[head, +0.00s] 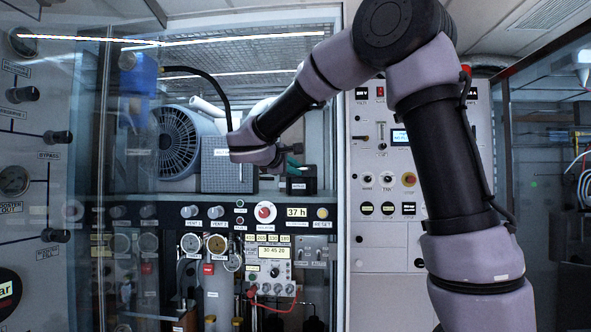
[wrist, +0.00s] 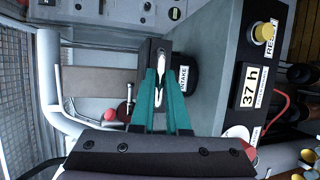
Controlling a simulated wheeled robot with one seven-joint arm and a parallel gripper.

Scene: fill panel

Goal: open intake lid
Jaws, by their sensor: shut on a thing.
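The intake (head: 301,184) is a small black box with a white label, standing on the ledge right of the grey fan housing. In the wrist view the dark intake (wrist: 187,58) and its "INTAKE" label lie just right of my fingertips. My gripper (head: 293,162) is at the top of the intake in the head view. A pale strip shows between the fingers. The lid's angle is hard to tell.
A grey fan housing (head: 178,143) and a curved black hose stand left of my gripper. Below the ledge is a panel with knobs, a "37 h" display (head: 297,212) and a yellow reset button (head: 322,213). A control cabinet (head: 385,150) stands at the right.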

